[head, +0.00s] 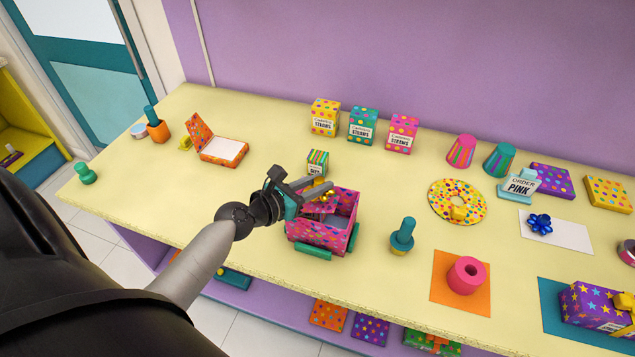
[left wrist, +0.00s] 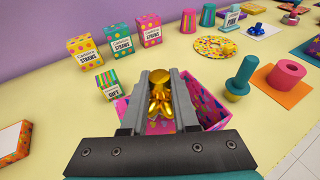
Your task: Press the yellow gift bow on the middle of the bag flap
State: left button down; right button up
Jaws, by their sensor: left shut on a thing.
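The pink dotted bag (head: 318,233) stands near the table's front edge, its grey inside partly showing. It also shows under my gripper in the left wrist view (left wrist: 205,98). My left gripper (head: 325,186) is over the bag's top. In the left wrist view, the shiny yellow gift bow (left wrist: 160,103) is between the fingers of my left gripper (left wrist: 155,85), which is shut on it. A rounded gold piece (left wrist: 150,62) shows at the fingertips; I cannot tell if it belongs to the bow. The fingers and gripper body hide much of the flap and its middle. My right gripper is not in view.
A small striped box (head: 318,161) stands just behind the bag. A teal-handled stamp (head: 402,236) stands to its right, and a pink roll (head: 466,276) on an orange sheet beyond. An open box (head: 222,150) lies to the left. Table between them is clear.

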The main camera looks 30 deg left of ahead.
pick_arm(q)
jog(key=shift+f+b, duration=0.95)
jog(key=shift+f, duration=0.15)
jog(key=c, duration=0.6)
grip_release()
jog(key=shift+p+v, duration=0.35)
jog(key=shift+v, duration=3.7)
